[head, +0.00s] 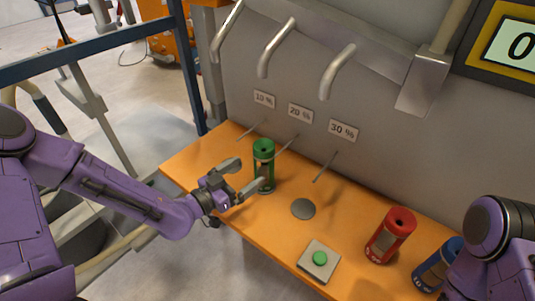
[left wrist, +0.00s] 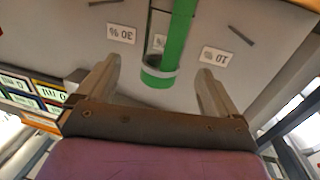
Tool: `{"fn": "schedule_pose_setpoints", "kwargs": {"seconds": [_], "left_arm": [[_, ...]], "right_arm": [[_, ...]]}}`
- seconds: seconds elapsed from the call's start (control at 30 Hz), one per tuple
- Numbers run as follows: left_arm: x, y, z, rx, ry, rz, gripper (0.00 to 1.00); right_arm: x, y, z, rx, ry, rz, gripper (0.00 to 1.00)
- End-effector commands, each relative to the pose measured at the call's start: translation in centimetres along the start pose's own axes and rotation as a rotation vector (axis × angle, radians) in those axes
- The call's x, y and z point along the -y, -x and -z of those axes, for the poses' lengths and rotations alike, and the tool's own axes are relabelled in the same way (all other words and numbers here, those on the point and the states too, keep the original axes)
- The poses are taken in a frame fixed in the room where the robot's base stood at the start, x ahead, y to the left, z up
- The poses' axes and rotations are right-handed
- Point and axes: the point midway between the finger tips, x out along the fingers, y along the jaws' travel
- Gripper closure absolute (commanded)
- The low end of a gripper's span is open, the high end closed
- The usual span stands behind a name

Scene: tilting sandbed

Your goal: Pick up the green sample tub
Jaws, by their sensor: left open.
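The green sample tub (head: 264,150) stands upright on the orange bench, near the wall with the percent labels. My left gripper (head: 248,176) is open, with its fingers pointing at the tub at the height of its lower half. In the left wrist view the picture is upside down, and the tub (left wrist: 178,42) shows in the gap between the two open fingers (left wrist: 160,78). I cannot tell whether either finger touches the tub. My right arm shows at the lower right, but its gripper is out of view.
On the orange bench (head: 188,172) are a grey disc (head: 303,209), a green button on a pale plate (head: 307,265), a red tub (head: 390,235) and a blue tub (head: 433,268), partly behind my right arm. Thin spouts and grey handles (head: 277,47) project from the wall.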

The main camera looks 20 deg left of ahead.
Motion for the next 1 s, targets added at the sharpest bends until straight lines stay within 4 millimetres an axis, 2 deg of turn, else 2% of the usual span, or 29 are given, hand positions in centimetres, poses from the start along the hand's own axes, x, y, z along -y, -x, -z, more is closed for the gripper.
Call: {"fn": "schedule_pose_setpoints", "kwargs": {"seconds": [0.17, 0.37, 0.6, 0.7, 0.9, 0.93, 1.0], "left_arm": [[0.3, -2.4, -0.4, -0.001, -0.003, 0.007, 0.06], [0.8, -4.7, -0.2, 0.000, -0.003, 0.017, 0.06], [1.3, -8.8, -0.3, 0.001, -0.001, 0.016, 0.06], [1.3, -9.8, -0.2, 0.000, 0.000, 0.015, 0.06], [1.2, -9.9, -0.1, 0.000, 0.001, 0.015, 0.06], [1.2, -9.9, -0.1, 0.000, 0.001, 0.015, 0.12], [1.2, -9.9, -0.1, 0.000, 0.001, 0.015, 0.35]], "right_arm": [[0.1, -1.2, -0.5, 0.001, 0.000, -0.001, 0.57], [0.1, -1.6, -0.7, 0.002, 0.001, -0.001, 0.57], [0.2, -2.2, -0.9, 0.001, 0.000, -0.001, 0.57], [0.2, -2.2, -1.0, 0.001, 0.000, -0.001, 0.57], [0.2, -2.2, -0.9, 0.001, 0.000, -0.001, 0.57], [0.2, -2.2, -0.9, 0.001, 0.000, -0.001, 0.57], [0.2, -2.2, -0.9, 0.001, 0.000, -0.001, 0.57]]}}
